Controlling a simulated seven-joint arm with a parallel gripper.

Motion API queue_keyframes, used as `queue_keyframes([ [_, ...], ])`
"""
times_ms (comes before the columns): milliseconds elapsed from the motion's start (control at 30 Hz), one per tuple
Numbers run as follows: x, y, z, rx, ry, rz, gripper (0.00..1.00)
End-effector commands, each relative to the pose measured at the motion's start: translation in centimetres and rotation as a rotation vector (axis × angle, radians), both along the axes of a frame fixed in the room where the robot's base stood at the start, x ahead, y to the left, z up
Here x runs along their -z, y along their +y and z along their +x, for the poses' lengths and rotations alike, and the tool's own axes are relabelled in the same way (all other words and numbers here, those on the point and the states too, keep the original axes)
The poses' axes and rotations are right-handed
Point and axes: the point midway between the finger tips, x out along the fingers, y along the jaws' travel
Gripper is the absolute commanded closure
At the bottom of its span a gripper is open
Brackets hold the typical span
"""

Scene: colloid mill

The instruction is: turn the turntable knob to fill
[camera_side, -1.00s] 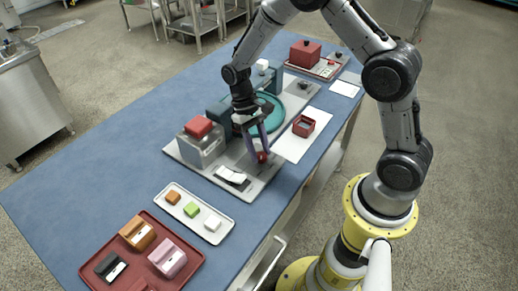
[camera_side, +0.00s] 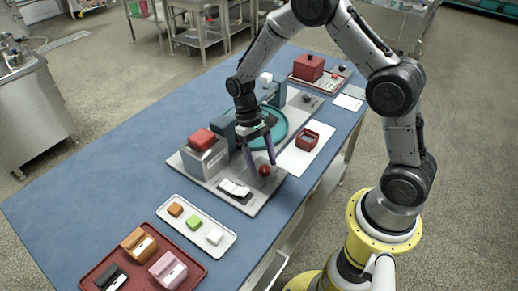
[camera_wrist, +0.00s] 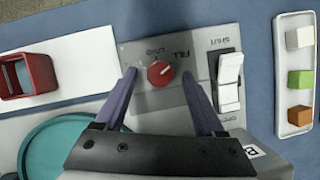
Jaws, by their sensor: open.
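The red round turntable knob (camera_side: 264,170) sits on the grey machine base near its front edge. In the wrist view, the knob (camera_wrist: 160,73) has a pale pointer mark slanting to the upper right. A label that seems to read FILL is printed at its upper right, and another, hard to read, lies above it. The teal turntable disc (camera_side: 274,124) is behind my gripper; part of it shows in the wrist view (camera_wrist: 60,150). My gripper (camera_side: 262,167) points down, open, with one purple finger on each side of the knob. In the wrist view I see gaps between both fingertips (camera_wrist: 159,74) and the knob.
A white rocker switch (camera_side: 234,187) marked SHUT is beside the knob. A grey box with a red top (camera_side: 202,139) stands on the base. A red open container (camera_side: 307,139) is on a white mat. A white tray (camera_side: 167,224) holds coloured cubes. A red tray (camera_side: 197,271) is in front.

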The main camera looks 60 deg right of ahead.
Motion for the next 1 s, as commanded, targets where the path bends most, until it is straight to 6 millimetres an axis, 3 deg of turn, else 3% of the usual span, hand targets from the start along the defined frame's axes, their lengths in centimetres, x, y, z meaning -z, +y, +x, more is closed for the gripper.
queue_keyframes([
  [167, -2.2, -0.3, 1.0, 0.000, -0.006, -0.001, 0.29],
  [600, -10.5, -1.2, 4.2, 0.002, -0.005, 0.000, 0.29],
  [800, -12.2, -1.4, 4.9, 0.001, -0.003, 0.000, 0.29],
  [1000, -12.6, -1.4, 5.0, 0.001, -0.001, -0.001, 0.29],
])
